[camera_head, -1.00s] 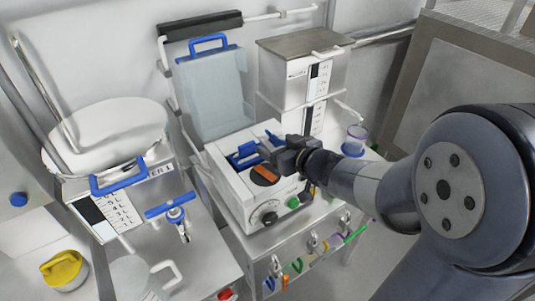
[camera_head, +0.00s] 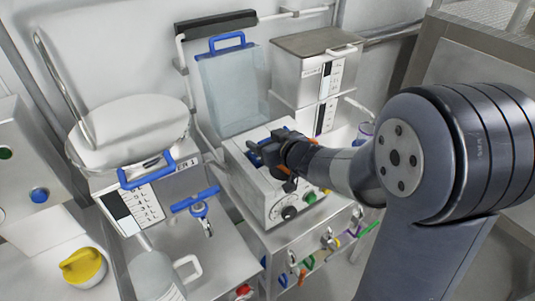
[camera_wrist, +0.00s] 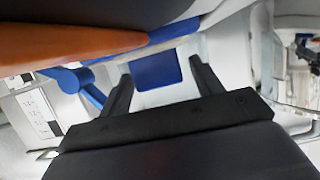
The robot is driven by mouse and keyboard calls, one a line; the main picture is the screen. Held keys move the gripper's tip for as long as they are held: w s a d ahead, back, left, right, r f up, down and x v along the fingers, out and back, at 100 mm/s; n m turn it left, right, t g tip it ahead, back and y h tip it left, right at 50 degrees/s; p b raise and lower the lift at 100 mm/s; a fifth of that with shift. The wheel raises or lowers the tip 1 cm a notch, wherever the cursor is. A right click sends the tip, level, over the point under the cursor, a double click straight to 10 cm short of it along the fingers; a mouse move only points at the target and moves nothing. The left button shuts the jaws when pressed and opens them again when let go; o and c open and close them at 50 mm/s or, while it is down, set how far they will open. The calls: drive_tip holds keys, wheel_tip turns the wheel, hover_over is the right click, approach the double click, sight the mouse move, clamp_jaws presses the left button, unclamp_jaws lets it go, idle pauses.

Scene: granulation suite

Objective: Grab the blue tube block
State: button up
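A white pump unit (camera_head: 262,187) with knobs stands on the steel cart. Blue parts (camera_head: 256,159) show on its top, partly hidden by my gripper (camera_head: 264,152), which is over the unit. In the wrist view, a blue block (camera_wrist: 157,70) lies beyond and between the two dark fingers of my gripper (camera_wrist: 161,82). The fingers are spread, with clear gaps beside the block. I cannot tell how far the block is below the fingertips. An orange lever (camera_wrist: 65,43) crosses the upper left, close to the camera.
A clear blue-handled container (camera_head: 232,90) stands behind the pump, and a steel hopper (camera_head: 308,78) to its right. A white lidded vessel (camera_head: 130,130) is at left. Several coloured clamps (camera_head: 305,268) hang on the cart's front. A yellow-handled lid (camera_head: 83,267) is at lower left.

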drive_tip(key=c, duration=1.2)
drive_tip(key=shift+c, duration=0.3)
drive_tip(key=shift+r, duration=0.1)
